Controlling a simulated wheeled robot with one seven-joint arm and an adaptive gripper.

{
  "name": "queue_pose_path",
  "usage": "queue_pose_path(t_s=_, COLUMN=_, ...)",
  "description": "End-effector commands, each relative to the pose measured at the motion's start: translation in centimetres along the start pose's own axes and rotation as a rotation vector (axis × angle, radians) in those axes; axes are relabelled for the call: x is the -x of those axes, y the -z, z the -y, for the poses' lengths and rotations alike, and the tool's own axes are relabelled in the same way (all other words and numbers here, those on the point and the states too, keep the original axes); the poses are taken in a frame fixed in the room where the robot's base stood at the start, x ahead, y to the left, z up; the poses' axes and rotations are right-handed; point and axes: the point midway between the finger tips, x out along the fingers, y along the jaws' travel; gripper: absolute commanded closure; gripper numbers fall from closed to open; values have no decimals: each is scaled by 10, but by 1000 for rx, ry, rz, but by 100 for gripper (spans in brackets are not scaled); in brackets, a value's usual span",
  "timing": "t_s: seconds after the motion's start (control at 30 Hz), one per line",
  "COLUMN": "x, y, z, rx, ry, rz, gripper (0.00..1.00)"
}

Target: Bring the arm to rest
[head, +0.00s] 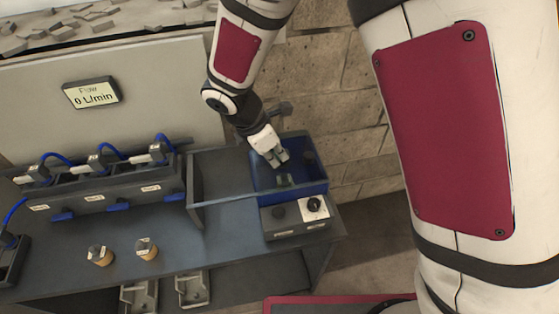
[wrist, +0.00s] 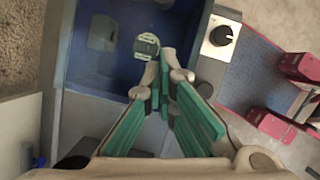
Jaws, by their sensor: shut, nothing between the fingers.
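My gripper (head: 281,161) hangs at the end of my white and dark red arm, over the blue bin (head: 318,188) in the head view. In the wrist view its green-padded fingers (wrist: 168,58) come together at the tips, shut with nothing held. A small round part with a green-grey top (wrist: 146,46) is beside the fingertips in the wrist view, apart from their grip. It also shows just below the gripper in the head view (head: 285,181). Whether the fingers touch it, I cannot tell.
A control box with a black knob (head: 315,204) stands at the bin's near side. A dark divider frame (head: 195,190) is left of the bin. A panel reads "Flow 0 L/min" (head: 92,94).

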Motion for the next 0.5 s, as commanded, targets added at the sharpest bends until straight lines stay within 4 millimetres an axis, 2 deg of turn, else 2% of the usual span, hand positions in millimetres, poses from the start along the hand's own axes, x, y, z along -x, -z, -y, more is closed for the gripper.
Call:
queue_pose_path(t_s=0.1, x=25, y=2, z=-2, rx=4, ry=-7, rz=-4, gripper=100)
queue_pose_path(t_s=0.2, x=40, y=2, z=-2, rx=4, ry=-6, rz=-3, gripper=100)
queue_pose_path(t_s=0.33, x=54, y=3, z=-1, rx=5, ry=-3, rz=-3, gripper=100)
queue_pose_path(t_s=0.5, x=61, y=2, z=0, rx=6, ry=-2, rz=-2, gripper=100)
